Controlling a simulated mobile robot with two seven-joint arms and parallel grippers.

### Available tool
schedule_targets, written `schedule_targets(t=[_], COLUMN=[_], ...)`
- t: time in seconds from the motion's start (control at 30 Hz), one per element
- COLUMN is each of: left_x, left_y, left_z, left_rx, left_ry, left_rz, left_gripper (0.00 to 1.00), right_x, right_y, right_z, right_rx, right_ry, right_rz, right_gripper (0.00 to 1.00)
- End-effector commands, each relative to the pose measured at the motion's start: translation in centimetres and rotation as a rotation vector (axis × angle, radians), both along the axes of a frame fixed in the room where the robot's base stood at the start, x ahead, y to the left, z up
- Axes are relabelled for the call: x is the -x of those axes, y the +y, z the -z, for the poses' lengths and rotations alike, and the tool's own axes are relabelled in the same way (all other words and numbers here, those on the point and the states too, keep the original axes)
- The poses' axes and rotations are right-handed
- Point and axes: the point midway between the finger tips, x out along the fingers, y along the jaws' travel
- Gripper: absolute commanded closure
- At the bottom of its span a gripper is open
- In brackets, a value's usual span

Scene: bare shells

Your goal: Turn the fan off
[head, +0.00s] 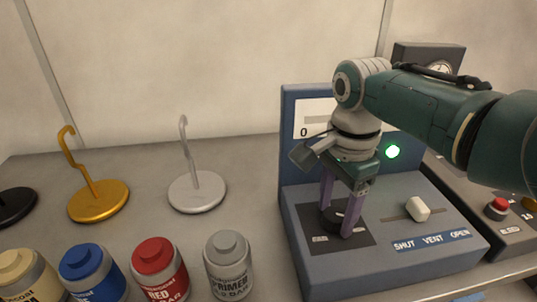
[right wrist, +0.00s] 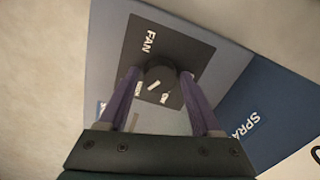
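The fan control is a black round knob (right wrist: 160,74) on a dark plate marked FAN (right wrist: 148,45). The plate is on the sloped top of a blue-grey console (head: 350,272). My right gripper (head: 338,215) reaches down to it, one purple finger on each side of the knob. In the right wrist view the fingertips are close against the knob's sides; whether they press on it cannot be told. A white mark on the knob points toward the small labels, one reading ON. My left gripper is not in view.
A white slider (head: 418,208) sits beside labels SHUT, VENT, OPEN. Another console with a red button (head: 497,208) stands at right. Left are several paint jars, including a grey primer jar (head: 228,267), plus a silver hook stand (head: 197,190) and a gold one (head: 98,200).

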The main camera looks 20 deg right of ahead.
Motion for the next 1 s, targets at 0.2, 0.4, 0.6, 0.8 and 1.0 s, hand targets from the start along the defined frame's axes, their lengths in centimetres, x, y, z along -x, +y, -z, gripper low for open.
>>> schedule_targets(t=[0.2, 0.4, 0.6, 0.8, 1.0], left_x=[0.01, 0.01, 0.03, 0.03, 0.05], left_y=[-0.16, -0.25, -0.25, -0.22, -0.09], left_z=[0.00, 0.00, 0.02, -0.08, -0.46], left_rx=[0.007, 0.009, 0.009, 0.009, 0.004], left_ry=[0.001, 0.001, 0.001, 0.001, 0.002], left_rz=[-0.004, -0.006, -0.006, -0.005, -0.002], left_gripper=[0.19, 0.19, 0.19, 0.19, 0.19], right_x=[0.01, 0.02, 0.02, 0.03, -0.01], right_y=[0.00, 0.00, 0.00, 0.00, 0.01], right_z=[0.00, 0.00, 0.00, -0.04, -0.13], right_rx=[0.000, 0.000, 0.000, 0.000, 0.000], right_ry=[0.000, 0.000, 0.001, 0.001, 0.000], right_rz=[0.000, 0.000, 0.000, -0.012, -0.082], right_gripper=[0.60, 0.83, 1.00, 1.00, 1.00])
